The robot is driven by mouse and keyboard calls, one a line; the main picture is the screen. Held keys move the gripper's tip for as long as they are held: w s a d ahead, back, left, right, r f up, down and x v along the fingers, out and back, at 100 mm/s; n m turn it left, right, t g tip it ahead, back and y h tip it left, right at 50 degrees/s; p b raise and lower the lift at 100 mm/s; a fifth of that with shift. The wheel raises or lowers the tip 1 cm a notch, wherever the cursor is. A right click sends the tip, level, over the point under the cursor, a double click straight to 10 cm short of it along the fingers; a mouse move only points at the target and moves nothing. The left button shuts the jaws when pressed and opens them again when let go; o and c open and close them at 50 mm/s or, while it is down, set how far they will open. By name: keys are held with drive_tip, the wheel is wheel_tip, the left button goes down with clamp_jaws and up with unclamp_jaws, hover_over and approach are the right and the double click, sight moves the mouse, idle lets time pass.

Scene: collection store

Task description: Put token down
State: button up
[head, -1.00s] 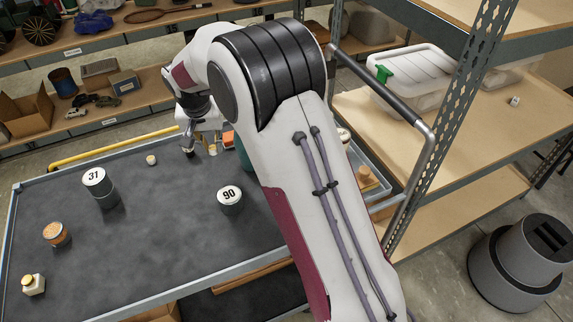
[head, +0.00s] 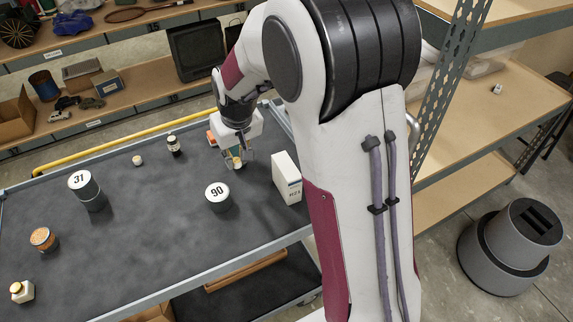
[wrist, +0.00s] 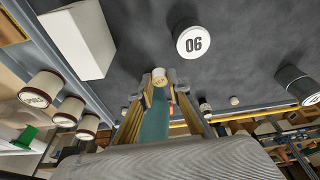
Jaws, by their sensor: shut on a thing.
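My gripper (head: 240,160) is low over the dark table, beyond and to the right of the canister marked 90 (head: 218,197). Its two fingers show in the wrist view (wrist: 164,90), shut on a small cream round token (wrist: 159,77) with faint marks on its face. In the head view the token is mostly hidden at the fingertips. I cannot tell whether it touches the table (head: 130,225). The canister marked 90 also shows in the wrist view (wrist: 194,42), apart from the fingers.
A white box (head: 287,178) stands right of the gripper. A canister marked 31 (head: 86,190), an orange-lidded jar (head: 43,240), a small white jar (head: 21,291), a dark bottle (head: 174,145) and a small cream piece (head: 137,160) are farther left. Bare tabletop surrounds the 90 canister.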

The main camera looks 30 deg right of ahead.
drive_tip(key=s+d+r, duration=0.3)
drive_tip(key=s+d, duration=0.2)
drive_tip(key=d, duration=0.1)
wheel_tip(320, 180, up, 7)
drive_tip(key=m+h, duration=0.2)
drive_tip(key=m, duration=0.4)
hover_over(287, 164)
drive_tip(key=shift+s+a, duration=0.3)
drive_tip(key=shift+s, duration=0.15)
drive_tip(key=shift+f, duration=3.1)
drive_tip(key=shift+f, duration=0.15)
drive_tip(key=shift+f, duration=1.75)
